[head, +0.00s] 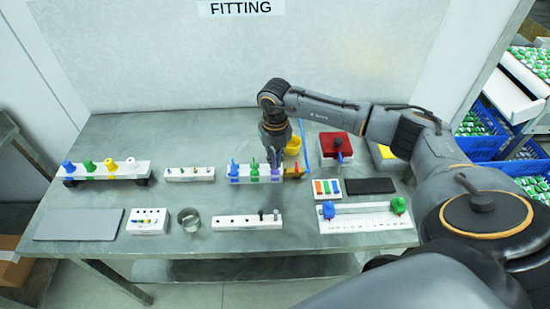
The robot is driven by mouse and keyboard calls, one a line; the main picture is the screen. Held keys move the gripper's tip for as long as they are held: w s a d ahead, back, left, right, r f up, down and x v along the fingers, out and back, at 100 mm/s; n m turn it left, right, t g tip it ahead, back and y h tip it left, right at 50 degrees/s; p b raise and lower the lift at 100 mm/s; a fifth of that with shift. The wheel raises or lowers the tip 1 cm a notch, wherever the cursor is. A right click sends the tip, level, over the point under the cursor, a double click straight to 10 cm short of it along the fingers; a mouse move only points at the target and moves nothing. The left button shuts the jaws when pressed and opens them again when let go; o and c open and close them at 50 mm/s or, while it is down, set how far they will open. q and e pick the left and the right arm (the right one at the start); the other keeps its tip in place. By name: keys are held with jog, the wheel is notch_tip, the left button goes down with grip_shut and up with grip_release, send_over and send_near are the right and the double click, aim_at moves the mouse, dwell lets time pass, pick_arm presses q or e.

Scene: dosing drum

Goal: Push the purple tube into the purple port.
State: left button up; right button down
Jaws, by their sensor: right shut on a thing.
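A white block (242,180) in the middle of the table carries a blue piece (235,170), a green piece (254,167) and a purple piece (276,173). My right gripper (275,153) points down over the right end of this block, directly above the purple piece. It is shut on what looks like the purple tube, which is mostly hidden by the fingers. How the tube meets the purple port is too small to tell. My left gripper is not in view.
A yellow cup (293,147) stands just behind my right gripper. An orange piece (298,171) is right of the block, and a red box (335,147) is farther right. The grey tabletop in front is partly clear.

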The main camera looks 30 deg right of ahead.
jog(key=shift+f+b, duration=0.3)
jog(key=shift+f, duration=0.2)
jog(key=c, duration=1.4)
grip_release()
jog(key=shift+c, duration=0.2)
jog(key=shift+r, duration=0.1)
jog(key=shift+r, duration=0.2)
notch_tip(320, 180, up, 12)
jog(key=shift+f, duration=0.25)
jog(key=shift+f, duration=0.1)
